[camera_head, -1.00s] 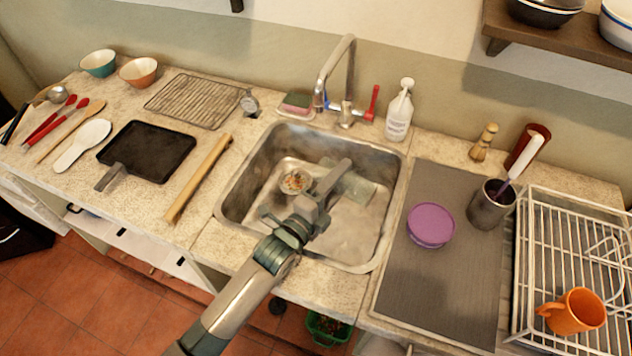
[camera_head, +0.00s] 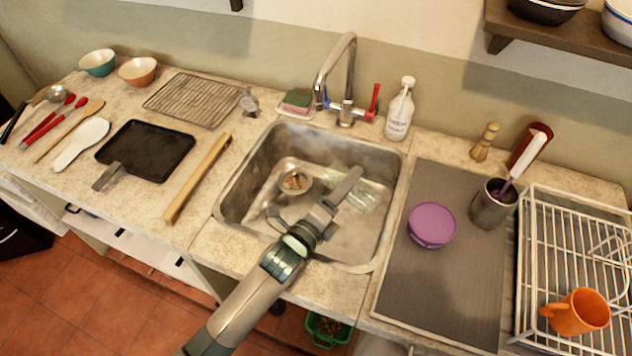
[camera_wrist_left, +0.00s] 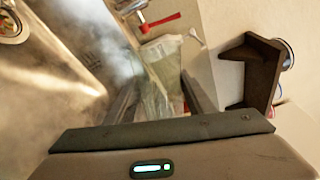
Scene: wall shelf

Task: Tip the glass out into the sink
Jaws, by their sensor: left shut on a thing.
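The glass (camera_head: 366,194) is clear with a greenish tint and appears over the basin, tilted well over on its side. The sink (camera_head: 268,158) is a steel basin with a round drain strainer (camera_head: 294,182) holding orange-brown bits. My left gripper (camera_head: 345,188) reaches into the sink area from the front and is shut on the glass, partly covering it. In the left wrist view the glass (camera_wrist_left: 158,72) sits between the two dark fingers. I cannot tell whether any liquid is in it. My right gripper is not in view.
The tap (camera_head: 345,75) with a red lever stands behind the basin, beside a soap bottle (camera_head: 400,110). A grey mat (camera_head: 425,285) with a purple-lidded tub (camera_head: 432,225) lies right of the sink.

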